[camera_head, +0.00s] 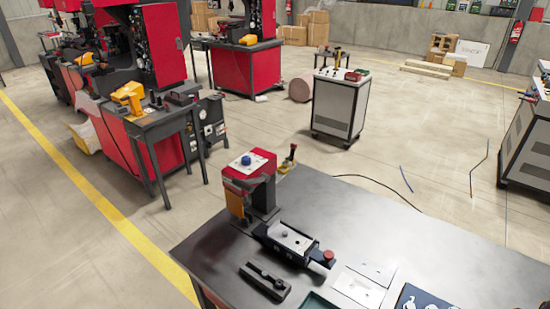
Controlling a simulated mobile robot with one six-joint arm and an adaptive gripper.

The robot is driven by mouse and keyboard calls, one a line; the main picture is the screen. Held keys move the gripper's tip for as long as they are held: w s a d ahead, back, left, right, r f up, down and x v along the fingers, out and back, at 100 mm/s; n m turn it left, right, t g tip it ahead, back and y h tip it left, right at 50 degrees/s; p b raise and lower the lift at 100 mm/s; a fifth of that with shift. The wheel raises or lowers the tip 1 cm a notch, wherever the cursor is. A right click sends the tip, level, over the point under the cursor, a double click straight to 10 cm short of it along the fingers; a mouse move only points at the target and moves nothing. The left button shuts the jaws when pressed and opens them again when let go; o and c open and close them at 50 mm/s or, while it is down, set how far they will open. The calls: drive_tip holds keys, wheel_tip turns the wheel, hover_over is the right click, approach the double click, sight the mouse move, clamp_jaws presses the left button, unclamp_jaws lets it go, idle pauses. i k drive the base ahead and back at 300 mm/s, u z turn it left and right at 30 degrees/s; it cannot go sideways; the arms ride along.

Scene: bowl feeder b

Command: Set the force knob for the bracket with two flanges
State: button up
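A blue round knob (246,160) sits on the white top plate of a small red machine (236,178) at the back left corner of the dark table. Its pointer and any scale marks are too small to read. A dark fixture with a light top plate (291,239) stands in front of the machine and carries a small grey round part. I cannot make out a bracket with two flanges. My gripper is not in view.
The dark table (400,240) is mostly clear at its back right. A red button (328,255), a dark grooved bar (265,281), white sheets (361,287) and a dark panel with white shapes (424,299) lie near its front. A grey cabinet (340,103) stands behind.

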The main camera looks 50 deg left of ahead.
sight(246, 160)
drive_tip(key=z, duration=0.35)
drive_tip(key=k, duration=1.3)
drive_tip(key=u, duration=1.5)
drive_tip(key=i, duration=0.65)
drive_tip(key=z, duration=0.2)
